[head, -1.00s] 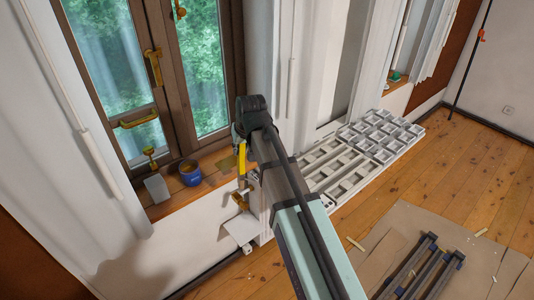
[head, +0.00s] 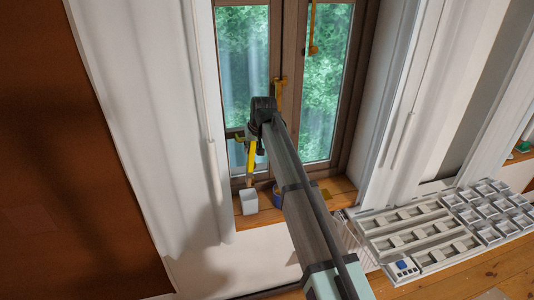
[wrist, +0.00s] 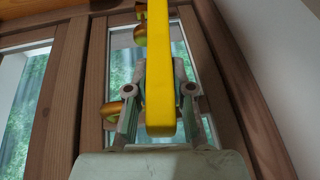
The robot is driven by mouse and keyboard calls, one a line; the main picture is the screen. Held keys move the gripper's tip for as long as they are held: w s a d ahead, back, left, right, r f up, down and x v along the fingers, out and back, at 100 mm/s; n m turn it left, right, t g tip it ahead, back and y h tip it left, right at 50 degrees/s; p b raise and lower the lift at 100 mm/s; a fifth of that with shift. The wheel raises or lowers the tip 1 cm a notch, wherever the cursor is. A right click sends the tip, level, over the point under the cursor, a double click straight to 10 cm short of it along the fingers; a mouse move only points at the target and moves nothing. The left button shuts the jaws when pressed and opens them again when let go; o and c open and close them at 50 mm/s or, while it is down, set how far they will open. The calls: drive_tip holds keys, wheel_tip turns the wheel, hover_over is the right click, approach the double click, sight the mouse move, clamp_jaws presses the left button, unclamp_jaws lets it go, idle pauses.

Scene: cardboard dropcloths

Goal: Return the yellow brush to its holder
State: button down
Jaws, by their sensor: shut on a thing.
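My gripper (head: 253,146) is shut on the yellow brush (head: 251,164), in front of the window and above the sill. The brush hangs roughly upright in the head view. Its yellow handle (wrist: 161,85) runs between my fingers in the wrist view. An orange-brown part shows below the yellow. A small whitish box-like thing (head: 248,203) sits on the wooden sill directly below it. I cannot tell whether that is the holder, or whether the brush touches it. The brush's far end is unclear.
A blue tin (head: 277,195) stands on the sill, mostly hidden by my arm. A white curtain (head: 160,130) hangs at left. A brass window handle (head: 280,92) is behind my gripper. A white slotted rack (head: 415,235) lies at right. The sill (head: 338,188) has some bare wood at right.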

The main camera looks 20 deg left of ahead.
drive_tip(key=shift+a+f, duration=0.15)
drive_tip(key=shift+a, duration=0.05)
wheel_tip(320, 180, down, 13)
drive_tip(key=b, duration=0.5)
drive_tip(key=shift+b, duration=0.35)
drive_tip(key=shift+c, duration=2.3)
unclamp_jaws()
drive_tip(key=p+v, duration=0.4)
drive_tip(key=v, duration=0.5)
drive_tip(key=shift+w+a, duration=0.25)
drive_tip(key=shift+w, duration=0.05)
